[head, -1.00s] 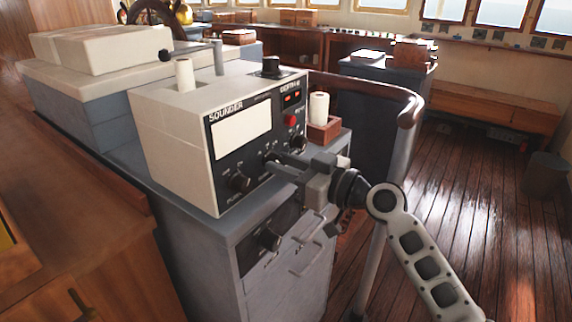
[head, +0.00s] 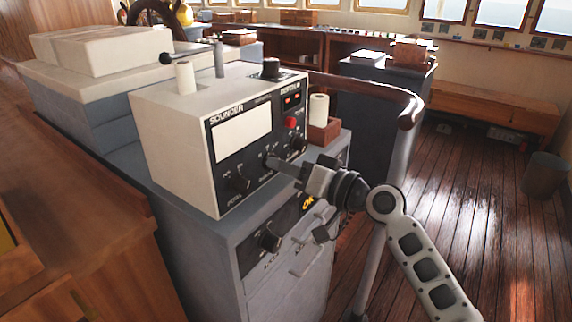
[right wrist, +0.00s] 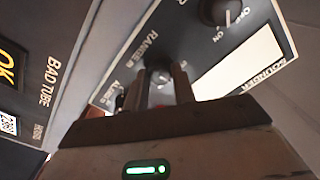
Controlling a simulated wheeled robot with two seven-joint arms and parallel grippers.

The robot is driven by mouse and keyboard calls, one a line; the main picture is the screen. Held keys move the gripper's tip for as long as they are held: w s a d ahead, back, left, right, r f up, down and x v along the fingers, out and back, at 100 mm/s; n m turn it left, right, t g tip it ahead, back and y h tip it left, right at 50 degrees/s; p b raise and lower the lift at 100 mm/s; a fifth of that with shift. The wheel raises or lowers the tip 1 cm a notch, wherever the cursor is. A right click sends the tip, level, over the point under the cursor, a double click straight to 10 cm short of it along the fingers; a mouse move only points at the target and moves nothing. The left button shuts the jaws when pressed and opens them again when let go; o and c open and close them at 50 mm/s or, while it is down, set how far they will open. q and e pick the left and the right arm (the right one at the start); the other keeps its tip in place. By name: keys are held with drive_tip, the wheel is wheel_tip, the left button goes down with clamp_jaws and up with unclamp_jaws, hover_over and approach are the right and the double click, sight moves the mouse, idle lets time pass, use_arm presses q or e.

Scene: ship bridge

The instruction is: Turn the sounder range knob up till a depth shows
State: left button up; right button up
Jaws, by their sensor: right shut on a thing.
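The sounder (head: 165,140) is a white box with a black front panel, standing on a grey cabinet. Its pale screen (head: 242,135) is blank. The small depth display (head: 291,98) shows short red marks, too small to read. My right gripper (head: 275,162) reaches the panel's lower middle from the right. In the right wrist view its two fingers (right wrist: 169,88) are shut on the dark range knob (right wrist: 160,73), beside the word RANGE. The fingers partly hide the knob and its scale. My left gripper is not in view.
Other knobs sit close by, one at lower left (head: 239,184) and one at right (head: 298,144). A red button (head: 290,122) is above the latter. A paper roll (head: 318,107) stands in a wooden holder beside the sounder. A handrail (head: 400,120) runs behind my arm.

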drive_tip(key=shift+m, duration=0.6)
drive_tip(key=o, duration=1)
drive_tip(key=shift+d, duration=0.1)
